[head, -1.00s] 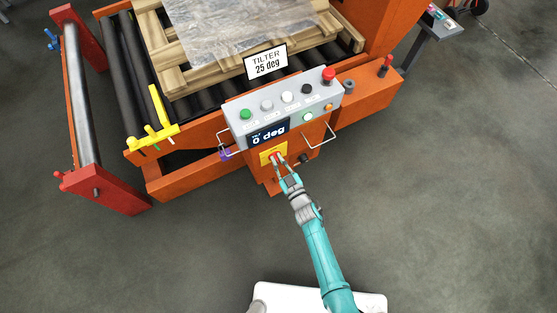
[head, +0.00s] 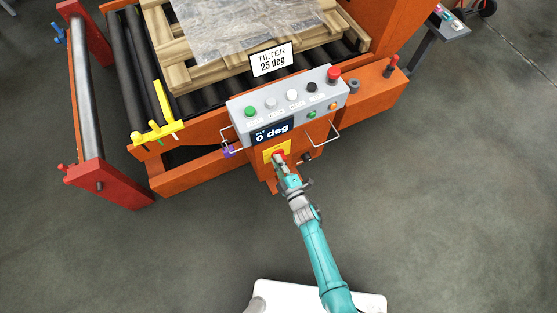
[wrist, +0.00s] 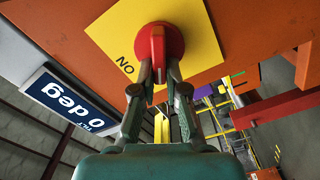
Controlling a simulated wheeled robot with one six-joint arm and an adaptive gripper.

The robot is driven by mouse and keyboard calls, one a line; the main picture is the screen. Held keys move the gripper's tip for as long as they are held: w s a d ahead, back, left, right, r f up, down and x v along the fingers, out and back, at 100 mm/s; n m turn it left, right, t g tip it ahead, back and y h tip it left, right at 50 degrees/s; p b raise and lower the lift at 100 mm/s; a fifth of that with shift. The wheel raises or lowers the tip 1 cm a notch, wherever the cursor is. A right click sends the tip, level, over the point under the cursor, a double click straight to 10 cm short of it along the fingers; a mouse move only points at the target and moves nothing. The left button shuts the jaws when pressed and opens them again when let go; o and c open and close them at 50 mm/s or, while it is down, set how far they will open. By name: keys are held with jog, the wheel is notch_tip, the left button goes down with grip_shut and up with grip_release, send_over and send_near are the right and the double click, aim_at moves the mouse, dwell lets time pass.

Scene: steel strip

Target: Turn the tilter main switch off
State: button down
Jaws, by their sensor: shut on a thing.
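The main switch is a red knob (wrist: 158,50) on a yellow plate (wrist: 205,40), on the front of the orange tilter post below the grey control panel (head: 290,95). The plate also shows in the head view (head: 270,155). My gripper (wrist: 158,78) is shut on the knob's red handle, one finger on each side. An "ON" mark shows on the plate beside the knob. Any other marking is hidden or out of view. The panel display (head: 272,133) reads 0 deg.
A wire guard handle stands out on each side of the panel (head: 322,139). A purple padlock (head: 229,151) hangs at the left one. A red mushroom button (head: 334,74) tops the panel's right end. A wooden pallet (head: 180,77) lies on the rollers.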

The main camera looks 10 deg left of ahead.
jog(key=n, duration=0.2)
jog(key=f+n, duration=0.1)
jog(key=n, duration=0.2)
jog(key=shift+s+a+n, duration=0.1)
jog(key=shift+a+n, duration=0.05)
jog(key=shift+n, duration=0.15)
dwell(0.5)
jog(key=c, duration=1.2)
grip_release()
jog(key=v, duration=1.2)
